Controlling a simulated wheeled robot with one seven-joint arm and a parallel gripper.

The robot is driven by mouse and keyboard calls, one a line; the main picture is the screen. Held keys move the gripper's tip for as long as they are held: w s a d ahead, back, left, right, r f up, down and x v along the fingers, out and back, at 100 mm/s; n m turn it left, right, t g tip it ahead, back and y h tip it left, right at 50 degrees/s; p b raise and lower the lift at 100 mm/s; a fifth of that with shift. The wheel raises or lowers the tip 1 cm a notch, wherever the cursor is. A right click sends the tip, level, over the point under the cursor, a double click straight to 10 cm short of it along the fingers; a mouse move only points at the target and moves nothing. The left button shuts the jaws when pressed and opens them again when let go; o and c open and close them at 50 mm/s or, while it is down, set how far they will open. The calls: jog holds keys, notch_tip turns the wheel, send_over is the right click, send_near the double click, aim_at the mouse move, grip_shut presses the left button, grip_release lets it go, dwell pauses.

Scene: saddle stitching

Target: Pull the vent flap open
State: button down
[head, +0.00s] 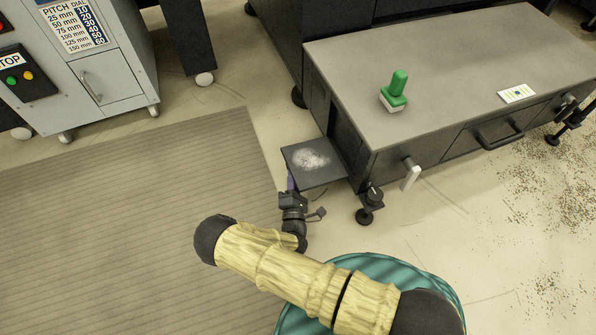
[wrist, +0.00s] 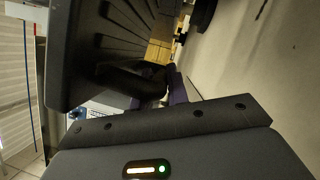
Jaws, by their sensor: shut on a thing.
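The vent flap (head: 322,177) is a dark square panel. It sticks out roughly level from the left end of the grey-topped bench, with whitish dust on its upper face. In the wrist view a dark ribbed panel (wrist: 62,60), which looks like the flap, fills the upper left close to the camera. My gripper (head: 290,182) is at the flap's near left edge, shut on it. A purple finger (wrist: 178,88) shows in the wrist view; the exact contact is hidden.
The bench (head: 455,75) carries a green-handled stamp (head: 395,92) and a white card (head: 516,93). A white-tipped lever (head: 410,176) and a bench foot (head: 368,208) stand right of the flap. A ribbed mat (head: 120,220) covers the left floor. Brown scraps (head: 555,190) lie right.

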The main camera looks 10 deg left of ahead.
jog(key=shift+w+f+n, duration=0.15)
jog(key=shift+w+n, duration=0.15)
jog(key=c, duration=1.4)
grip_release()
jog(key=shift+o, duration=0.2)
jog(key=shift+s, duration=0.1)
